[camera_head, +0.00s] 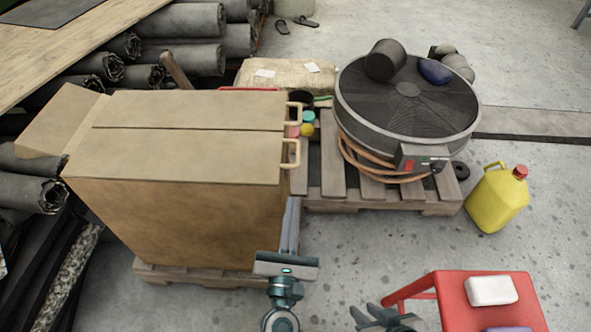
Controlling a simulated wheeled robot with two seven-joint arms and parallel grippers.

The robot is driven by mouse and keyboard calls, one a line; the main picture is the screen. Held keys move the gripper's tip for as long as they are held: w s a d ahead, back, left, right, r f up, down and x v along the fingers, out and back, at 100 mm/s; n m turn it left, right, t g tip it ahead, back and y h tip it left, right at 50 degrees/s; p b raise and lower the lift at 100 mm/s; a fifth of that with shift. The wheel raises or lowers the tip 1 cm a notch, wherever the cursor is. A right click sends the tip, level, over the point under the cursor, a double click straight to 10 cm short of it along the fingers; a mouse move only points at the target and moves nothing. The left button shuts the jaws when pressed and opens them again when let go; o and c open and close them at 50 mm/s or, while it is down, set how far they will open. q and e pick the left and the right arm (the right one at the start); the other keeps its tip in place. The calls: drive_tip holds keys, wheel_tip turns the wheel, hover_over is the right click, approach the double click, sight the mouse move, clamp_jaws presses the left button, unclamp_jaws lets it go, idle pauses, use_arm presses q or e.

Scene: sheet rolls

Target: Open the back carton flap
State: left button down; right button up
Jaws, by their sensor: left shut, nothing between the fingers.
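The brown carton (180,210) stands at the left on a low pallet. Its back flap (195,110) lies flat over the top, beside the front flap (175,155), with a thin seam between them. A tan handle (295,113) sticks out at the back flap's right end, and a second handle (291,153) at the front flap's right end. A side flap (60,122) sticks out at the left. My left gripper (291,212) is shut and empty, beside the carton's right side, below the front handle. My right gripper (380,316) is partly cut off at the bottom edge.
A pallet (375,198) with a large round dark drum-like unit (410,105) and an orange hose stands right of the carton. A yellow jerrycan (495,200) and a red stool (455,295) are further right. Dark rolls (185,20) fill the back left. Floor between is clear.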

drive_tip(key=shift+s, duration=0.15)
